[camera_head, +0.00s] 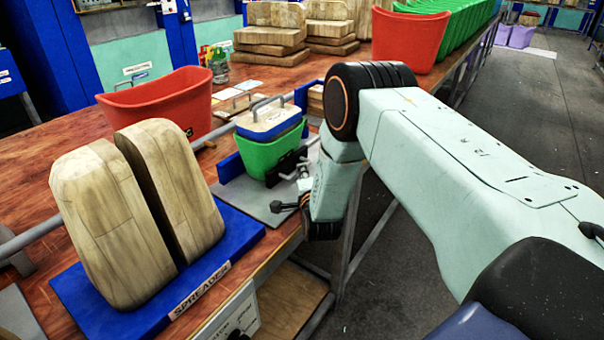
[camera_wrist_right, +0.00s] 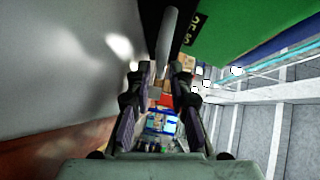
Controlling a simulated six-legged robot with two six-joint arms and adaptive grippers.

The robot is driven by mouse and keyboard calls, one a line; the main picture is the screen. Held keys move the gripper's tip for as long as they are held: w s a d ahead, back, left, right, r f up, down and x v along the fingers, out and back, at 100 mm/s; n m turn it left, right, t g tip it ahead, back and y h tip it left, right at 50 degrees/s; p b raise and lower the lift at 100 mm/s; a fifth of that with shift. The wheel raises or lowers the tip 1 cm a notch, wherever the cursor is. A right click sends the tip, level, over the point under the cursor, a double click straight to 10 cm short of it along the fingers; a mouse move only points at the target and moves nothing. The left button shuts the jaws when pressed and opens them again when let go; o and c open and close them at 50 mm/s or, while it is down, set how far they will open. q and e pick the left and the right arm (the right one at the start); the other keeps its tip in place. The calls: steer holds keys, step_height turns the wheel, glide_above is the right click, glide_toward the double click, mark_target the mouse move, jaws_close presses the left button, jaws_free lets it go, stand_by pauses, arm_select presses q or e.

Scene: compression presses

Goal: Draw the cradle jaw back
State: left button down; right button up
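A green tub (camera_head: 270,152) sits in the cradle on the bench, with a blue-edged wooden lid block (camera_head: 268,118) on top. Black jaw parts (camera_head: 289,163) press near or against its right side. In the right wrist view, the two fingers of the right gripper (camera_wrist_right: 162,82) stand apart. A grey rod (camera_wrist_right: 166,40) shows between and beyond the fingertips; contact cannot be told. The green tub's side (camera_wrist_right: 250,25) fills the upper right. My left gripper is out of view.
A blue spreader base (camera_head: 235,238) with two tall wooden blocks (camera_head: 105,220) stands at front left. Red tubs (camera_head: 160,100) and a row of green tubs (camera_head: 440,8) stand further back. Open floor (camera_head: 520,110) lies to the right.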

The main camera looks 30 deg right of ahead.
steer(key=shift+w+d+f, duration=0.1)
steer(key=shift+w+d, duration=0.25)
steer(key=shift+w, duration=0.2)
steer(key=shift+w, duration=0.1)
jaws_close()
